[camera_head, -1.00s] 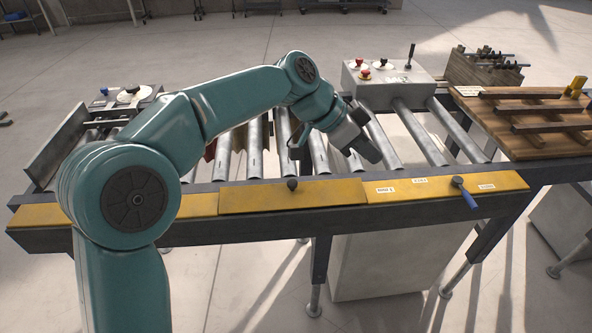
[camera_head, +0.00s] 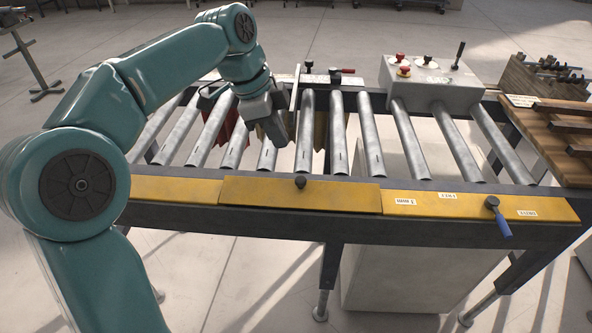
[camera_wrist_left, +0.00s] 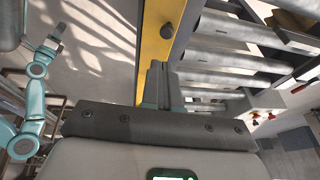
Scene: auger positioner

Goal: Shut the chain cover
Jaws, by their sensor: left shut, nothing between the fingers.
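The chain cover looks to be the middle yellow panel (camera_head: 340,197) on the conveyor's front rail. It carries a small black knob (camera_head: 300,183) and lies about level with its neighbours; I cannot tell whether it is fully shut. My left gripper (camera_head: 279,132) is over the rollers, behind the cover and a little left of the knob, clear of it. The left wrist view shows its fingers (camera_wrist_left: 159,84) together and empty, with the yellow strip (camera_wrist_left: 153,60) and knob (camera_wrist_left: 168,30) beyond. A teal arm, probably my right, shows there with its gripper (camera_wrist_left: 56,36) too small to judge.
The right yellow panel (camera_head: 470,206) has labels and a blue-handled lever (camera_head: 500,218). A control box (camera_head: 430,82) with red buttons and a wooden rack (camera_head: 575,145) stand at right. Metal rollers (camera_head: 370,135) fill the conveyor. Space above the cover is clear.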

